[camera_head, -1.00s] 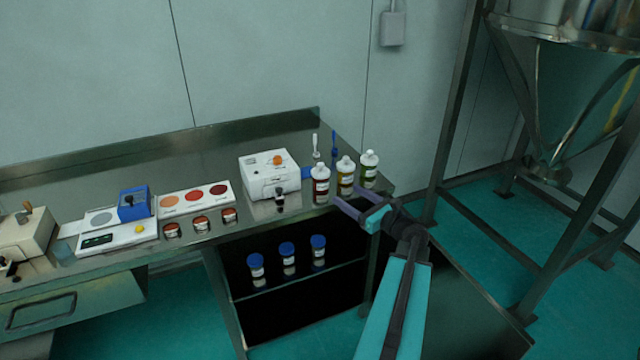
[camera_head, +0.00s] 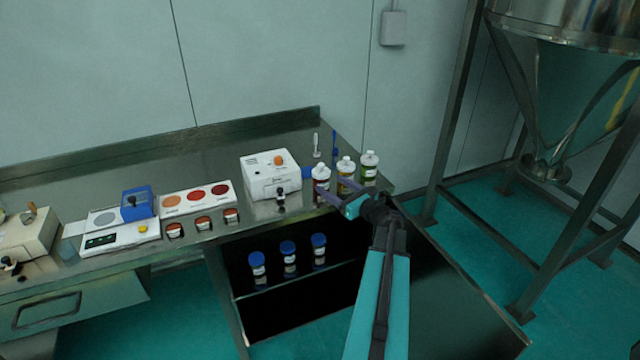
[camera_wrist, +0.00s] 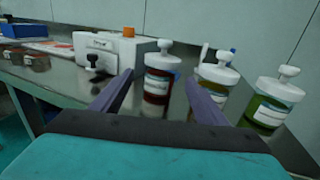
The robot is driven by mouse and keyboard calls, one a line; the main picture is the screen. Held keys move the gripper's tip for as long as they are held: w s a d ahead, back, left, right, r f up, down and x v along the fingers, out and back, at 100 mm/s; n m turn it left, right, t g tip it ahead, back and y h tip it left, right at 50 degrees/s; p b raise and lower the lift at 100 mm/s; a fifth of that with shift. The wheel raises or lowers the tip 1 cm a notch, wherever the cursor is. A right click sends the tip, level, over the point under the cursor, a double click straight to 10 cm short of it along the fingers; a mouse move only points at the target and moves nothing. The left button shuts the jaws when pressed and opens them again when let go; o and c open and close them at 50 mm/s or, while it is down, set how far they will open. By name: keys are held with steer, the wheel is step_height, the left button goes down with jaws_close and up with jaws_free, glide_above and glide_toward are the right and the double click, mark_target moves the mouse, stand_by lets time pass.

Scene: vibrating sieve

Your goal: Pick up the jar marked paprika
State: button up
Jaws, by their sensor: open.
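Three white-lidded jars stand in a row at the right end of the steel bench. The left jar has dark red contents (camera_head: 321,182), the middle one yellow (camera_head: 346,172), the right one green (camera_head: 369,168). Their labels are too small to read; red contents suggest paprika. My gripper (camera_head: 334,189) is open at the bench's front edge, close to the red jar. In the wrist view the red jar (camera_wrist: 158,82) stands ahead between the two spread fingers. The yellow jar (camera_wrist: 211,85) is partly hidden behind the right finger. Whether a finger touches a jar, I cannot tell.
A white device with an orange knob (camera_head: 268,176) stands left of the jars. Further left are a colour card (camera_head: 196,198), small sample pots and a scale (camera_head: 118,237). Blue-lidded jars (camera_head: 288,258) sit on the shelf below. Steel hopper legs (camera_head: 451,130) stand right.

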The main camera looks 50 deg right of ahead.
mark_target(327, 180)
steer(key=shift+w+d+r+p, duration=0.15)
steer(key=shift+w+p, duration=0.4)
steer(key=shift+w, duration=0.35)
steer(key=shift+w+d+r+p, duration=0.1)
steer(key=shift+w+p, duration=0.4)
steer(key=shift+w, duration=0.4)
steer(key=shift+w+f, duration=0.1)
steer(key=shift+w, duration=0.7)
steer(key=shift+c, duration=0.4)
steer(key=c, duration=1.6)
